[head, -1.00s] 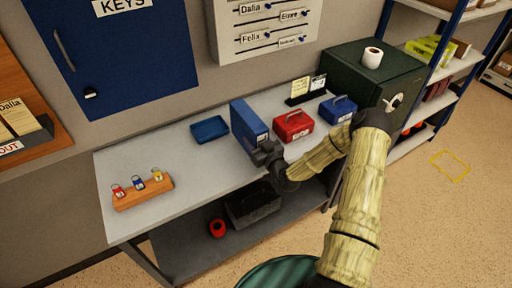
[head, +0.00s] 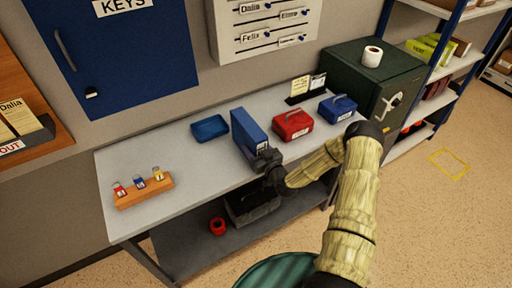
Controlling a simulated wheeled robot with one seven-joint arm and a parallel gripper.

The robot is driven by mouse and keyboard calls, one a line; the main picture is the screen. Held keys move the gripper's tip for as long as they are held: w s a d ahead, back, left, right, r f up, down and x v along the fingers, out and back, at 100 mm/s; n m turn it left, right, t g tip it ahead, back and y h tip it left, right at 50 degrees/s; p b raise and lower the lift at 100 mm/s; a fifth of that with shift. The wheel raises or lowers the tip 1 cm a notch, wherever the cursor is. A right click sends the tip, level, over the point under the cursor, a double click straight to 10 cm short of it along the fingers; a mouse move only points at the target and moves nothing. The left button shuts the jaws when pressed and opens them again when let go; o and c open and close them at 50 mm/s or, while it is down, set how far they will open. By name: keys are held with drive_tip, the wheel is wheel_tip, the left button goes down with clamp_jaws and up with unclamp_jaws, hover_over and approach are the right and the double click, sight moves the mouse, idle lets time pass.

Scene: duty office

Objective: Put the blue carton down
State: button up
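The blue carton (head: 246,134) is a tall, upright blue box at the middle of the grey table (head: 200,180), between the blue tray and the red cash box. My gripper (head: 262,158) is at the carton's near lower end, shut on it. The fingertips are partly hidden by the gripper body. The carton's base is at or very close to the tabletop; I cannot tell if it touches.
A key rack (head: 143,192) stands at the table's left.

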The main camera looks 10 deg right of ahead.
drive_tip(key=shift+o, duration=0.9)
drive_tip(key=shift+r, duration=0.2)
drive_tip(key=b+v, duration=0.4)
drive_tip(key=v, duration=0.8)
